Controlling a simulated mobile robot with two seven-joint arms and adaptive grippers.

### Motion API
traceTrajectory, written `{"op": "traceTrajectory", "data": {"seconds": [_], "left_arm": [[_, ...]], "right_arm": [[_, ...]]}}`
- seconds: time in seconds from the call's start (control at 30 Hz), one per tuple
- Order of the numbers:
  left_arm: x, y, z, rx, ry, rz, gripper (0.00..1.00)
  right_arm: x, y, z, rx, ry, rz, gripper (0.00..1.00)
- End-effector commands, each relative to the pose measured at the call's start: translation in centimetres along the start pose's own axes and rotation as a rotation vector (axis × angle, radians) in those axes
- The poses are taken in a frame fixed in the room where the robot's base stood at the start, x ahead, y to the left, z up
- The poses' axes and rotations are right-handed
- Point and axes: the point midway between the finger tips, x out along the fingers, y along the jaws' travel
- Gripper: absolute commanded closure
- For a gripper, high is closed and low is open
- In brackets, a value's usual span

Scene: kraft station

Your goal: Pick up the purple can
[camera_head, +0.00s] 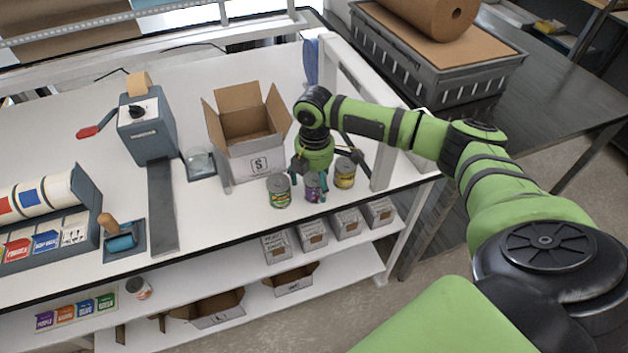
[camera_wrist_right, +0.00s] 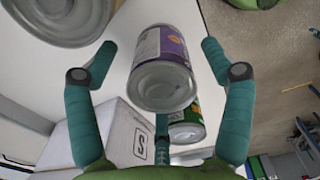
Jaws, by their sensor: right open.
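The purple can (camera_head: 313,188) stands on the white table between a green can (camera_head: 278,190) and a yellow can (camera_head: 345,173). My right gripper (camera_head: 314,177) is directly over the purple can, pointing down. In the right wrist view the purple can (camera_wrist_right: 163,68) lies between the spread teal fingers of my right gripper (camera_wrist_right: 158,62), with gaps on both sides. The green can (camera_wrist_right: 187,128) shows below it there, and part of another can (camera_wrist_right: 72,18) shows at the upper left. My left gripper is in neither view.
An open cardboard box (camera_head: 250,134) stands just behind the cans. A grey tape dispenser (camera_head: 148,128) and a label rack (camera_head: 45,215) are to the left. Small white boxes (camera_head: 312,236) sit on the shelf below. A white upright post (camera_head: 384,165) stands right of the cans.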

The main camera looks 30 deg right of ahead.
Motion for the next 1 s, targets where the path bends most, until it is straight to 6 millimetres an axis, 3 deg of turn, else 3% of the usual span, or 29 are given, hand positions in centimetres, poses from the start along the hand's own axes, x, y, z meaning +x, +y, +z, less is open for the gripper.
{"op": "traceTrajectory", "data": {"seconds": [0.2,0.23,0.3,0.4,0.77,1.0], "left_arm": [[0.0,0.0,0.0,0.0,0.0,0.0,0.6],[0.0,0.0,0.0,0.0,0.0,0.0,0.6],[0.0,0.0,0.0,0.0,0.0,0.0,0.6],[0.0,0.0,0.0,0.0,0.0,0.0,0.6],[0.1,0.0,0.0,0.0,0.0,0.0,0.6],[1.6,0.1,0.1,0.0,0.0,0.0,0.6]], "right_arm": [[0.2,0.0,0.0,0.0,0.0,0.0,0.18],[0.2,0.0,0.0,0.0,0.0,0.0,0.22],[0.2,0.0,0.0,0.0,0.0,0.0,0.5],[0.2,0.0,0.0,0.0,0.0,0.0,0.84],[0.0,0.0,0.0,0.0,0.0,0.001,0.84],[-3.5,0.2,0.0,0.0,0.003,0.008,0.84]]}}
